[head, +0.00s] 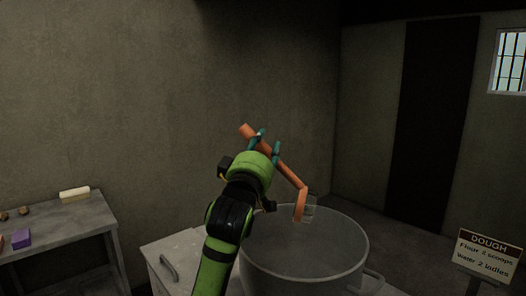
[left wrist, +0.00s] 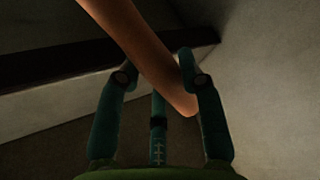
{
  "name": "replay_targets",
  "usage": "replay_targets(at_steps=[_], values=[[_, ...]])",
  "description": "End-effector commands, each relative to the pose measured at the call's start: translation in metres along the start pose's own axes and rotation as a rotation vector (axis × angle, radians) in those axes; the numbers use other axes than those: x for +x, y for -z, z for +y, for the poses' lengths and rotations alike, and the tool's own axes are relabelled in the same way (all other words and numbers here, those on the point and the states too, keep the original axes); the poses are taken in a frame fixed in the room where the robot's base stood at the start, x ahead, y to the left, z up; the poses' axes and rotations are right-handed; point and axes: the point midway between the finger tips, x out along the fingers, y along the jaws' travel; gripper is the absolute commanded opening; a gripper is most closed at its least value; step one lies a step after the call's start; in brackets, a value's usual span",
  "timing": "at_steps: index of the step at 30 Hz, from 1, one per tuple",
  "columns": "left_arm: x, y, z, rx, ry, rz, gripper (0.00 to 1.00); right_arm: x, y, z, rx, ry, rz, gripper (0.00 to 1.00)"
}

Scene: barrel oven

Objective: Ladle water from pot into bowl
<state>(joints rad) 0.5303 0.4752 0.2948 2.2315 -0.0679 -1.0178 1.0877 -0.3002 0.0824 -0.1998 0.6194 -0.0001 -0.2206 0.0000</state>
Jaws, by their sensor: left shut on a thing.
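My left gripper (head: 268,145) is shut on the orange handle of the ladle (head: 290,174). No water can be made out in the cup or pot. In the left wrist view the handle (left wrist: 140,45) crosses between the fingers of the left gripper (left wrist: 158,64). No bowl is in view. My right gripper is not in view.
A grey table (head: 70,225) at the left bears a purple block (head: 21,239), a cream bar (head: 75,194) and small brown things. A pale cabinet (head: 165,268) stands left of the pot. A dough recipe sign (head: 488,256) stands at the right. Walls close off the back.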

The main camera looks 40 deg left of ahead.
Motion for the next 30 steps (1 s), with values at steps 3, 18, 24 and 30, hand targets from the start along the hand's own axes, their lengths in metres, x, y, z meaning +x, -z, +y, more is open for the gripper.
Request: replay_targets(at_steps=[3, 18, 24, 30], values=[[0.010, 0.002, 0.036, 0.166, -0.032, -0.042, 0.01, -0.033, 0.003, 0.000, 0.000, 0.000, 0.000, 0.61], [0.016, -0.080, 0.110, 0.861, -0.156, -0.238, 0.01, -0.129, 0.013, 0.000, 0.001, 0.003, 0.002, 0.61], [0.008, -0.128, 0.113, 1.132, -0.206, -0.310, 0.01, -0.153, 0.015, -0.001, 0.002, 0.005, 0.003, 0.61], [-0.001, -0.165, 0.106, 1.330, -0.242, -0.362, 0.01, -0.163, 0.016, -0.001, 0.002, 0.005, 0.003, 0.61]])
